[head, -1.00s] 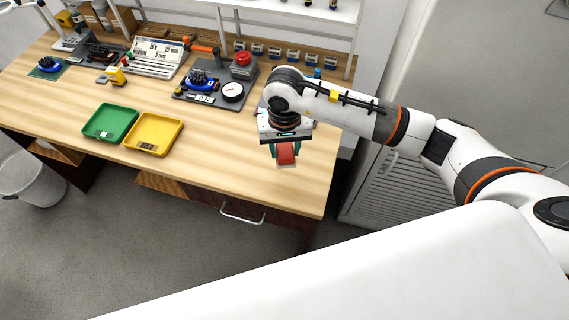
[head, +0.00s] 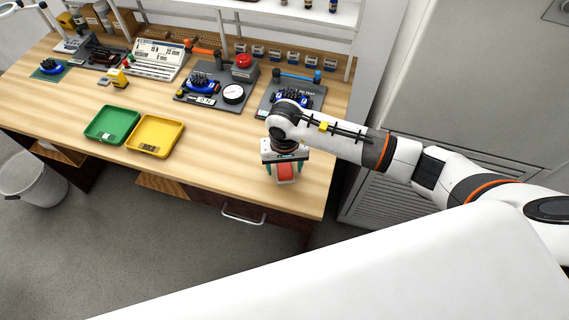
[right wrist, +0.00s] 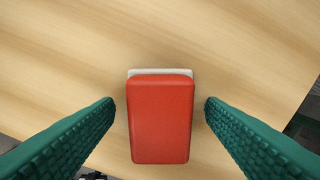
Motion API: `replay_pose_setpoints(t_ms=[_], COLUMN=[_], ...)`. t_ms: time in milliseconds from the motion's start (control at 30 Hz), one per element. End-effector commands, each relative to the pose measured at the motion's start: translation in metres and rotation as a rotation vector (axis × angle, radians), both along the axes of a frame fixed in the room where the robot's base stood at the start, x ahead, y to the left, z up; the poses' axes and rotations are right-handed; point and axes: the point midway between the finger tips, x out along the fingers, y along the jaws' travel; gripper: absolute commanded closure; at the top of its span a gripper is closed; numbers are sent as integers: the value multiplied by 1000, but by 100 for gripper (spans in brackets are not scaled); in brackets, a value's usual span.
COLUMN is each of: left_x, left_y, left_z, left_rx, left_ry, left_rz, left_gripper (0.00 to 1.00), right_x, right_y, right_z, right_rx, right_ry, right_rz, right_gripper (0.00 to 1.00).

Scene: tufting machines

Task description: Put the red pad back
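The red pad (head: 285,173) is a small red block on a thin whitish base, near the front right of the wooden table. In the right wrist view the red pad (right wrist: 160,120) appears to rest on the bare wood, with its pale edge showing at the far end. My right gripper (head: 286,171) is above it with teal fingers spread. In the right wrist view the fingers of my right gripper (right wrist: 159,108) stand on either side of the pad, with a visible gap at each side. My left gripper is not in view.
A green tray (head: 93,137) and a yellow tray (head: 137,146) lie left on the table (head: 215,165). Fixture boards (head: 222,103) with a gauge and a red button (head: 243,61) stand behind. The wood between the trays and my right gripper is clear.

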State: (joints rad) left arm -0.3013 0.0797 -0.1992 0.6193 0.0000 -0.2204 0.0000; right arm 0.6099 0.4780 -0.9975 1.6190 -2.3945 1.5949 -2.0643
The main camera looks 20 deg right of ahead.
Motion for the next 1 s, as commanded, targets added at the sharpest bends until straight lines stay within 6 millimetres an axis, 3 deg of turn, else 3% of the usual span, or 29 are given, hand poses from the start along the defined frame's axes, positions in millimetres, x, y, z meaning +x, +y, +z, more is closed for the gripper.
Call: replay_pose_setpoints(t_ms=[367, 800, 1000], left_x=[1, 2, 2], left_y=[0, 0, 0], left_z=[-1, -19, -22], left_rx=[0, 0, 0], left_ry=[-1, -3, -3], left_rz=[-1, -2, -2], left_gripper=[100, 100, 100], right_x=[1, 0, -1], right_y=[0, 0, 0], right_z=[7, 91, 115], right_rx=[1, 0, 0], right_ry=[-2, -5, -1], right_rz=[1, 2, 0], right_gripper=[35, 35, 35])
